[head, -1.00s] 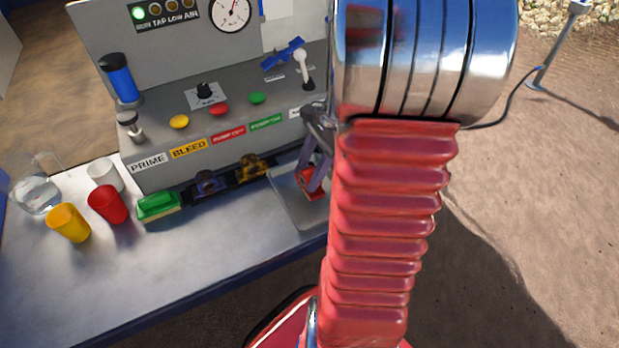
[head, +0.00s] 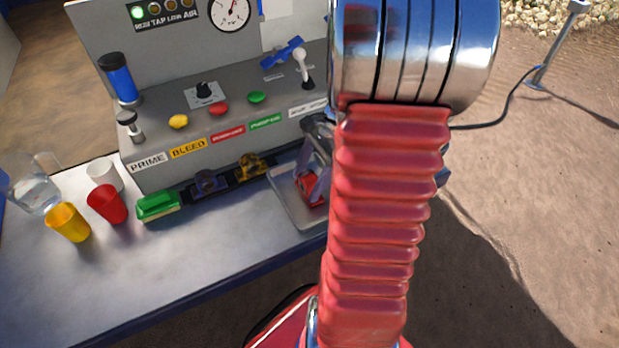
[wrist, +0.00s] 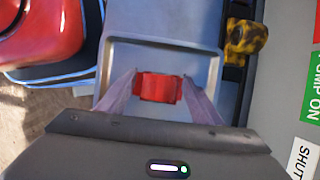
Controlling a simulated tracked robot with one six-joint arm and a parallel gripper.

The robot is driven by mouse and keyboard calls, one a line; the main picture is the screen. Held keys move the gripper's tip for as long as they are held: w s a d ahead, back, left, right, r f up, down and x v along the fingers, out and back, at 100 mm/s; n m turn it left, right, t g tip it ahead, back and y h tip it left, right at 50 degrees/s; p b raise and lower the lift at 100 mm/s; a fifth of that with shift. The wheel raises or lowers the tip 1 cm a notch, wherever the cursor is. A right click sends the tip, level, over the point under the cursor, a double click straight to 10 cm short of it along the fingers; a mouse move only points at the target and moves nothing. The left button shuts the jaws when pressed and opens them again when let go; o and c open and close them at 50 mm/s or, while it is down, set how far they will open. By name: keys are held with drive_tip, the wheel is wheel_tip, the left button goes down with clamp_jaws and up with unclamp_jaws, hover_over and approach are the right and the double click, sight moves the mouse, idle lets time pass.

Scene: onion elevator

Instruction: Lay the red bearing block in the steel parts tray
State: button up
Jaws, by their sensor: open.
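The red bearing block (wrist: 158,87) lies in the steel parts tray (wrist: 165,52) in the wrist view, between my gripper's two fingers. My gripper (wrist: 160,86) is open, with a finger close to each side of the block; I cannot tell whether either one touches it. In the head view the block (head: 311,190) shows low in the tray (head: 287,206), under my gripper (head: 308,184). My arm hides the right part of the tray there.
A grey control panel (head: 215,125) with buttons and levers stands behind the tray. A black-and-yellow block (head: 251,167), a dark block (head: 208,183) and a green brush-like item (head: 158,207) lie left of it. Red (head: 108,204), yellow (head: 69,223) and white (head: 104,174) cups stand further left.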

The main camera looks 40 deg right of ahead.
drive_tip(key=v, duration=1.2)
idle(0.7)
drive_tip(key=s+a+r+n+t+h, duration=0.1)
drive_tip(key=a+r+n+t+h, duration=0.1)
drive_tip(key=a+n, duration=0.8)
drive_tip(key=s+a+r+n+t+h, duration=0.1)
drive_tip(key=a+r+n, duration=0.3)
drive_tip(key=a+n, duration=0.7)
drive_tip(key=a+t+h, duration=0.1)
drive_tip(key=a, duration=0.5)
drive_tip(key=shift+s+a, duration=0.2)
drive_tip(key=shift+s, duration=0.2)
drive_tip(key=shift+c, duration=0.2)
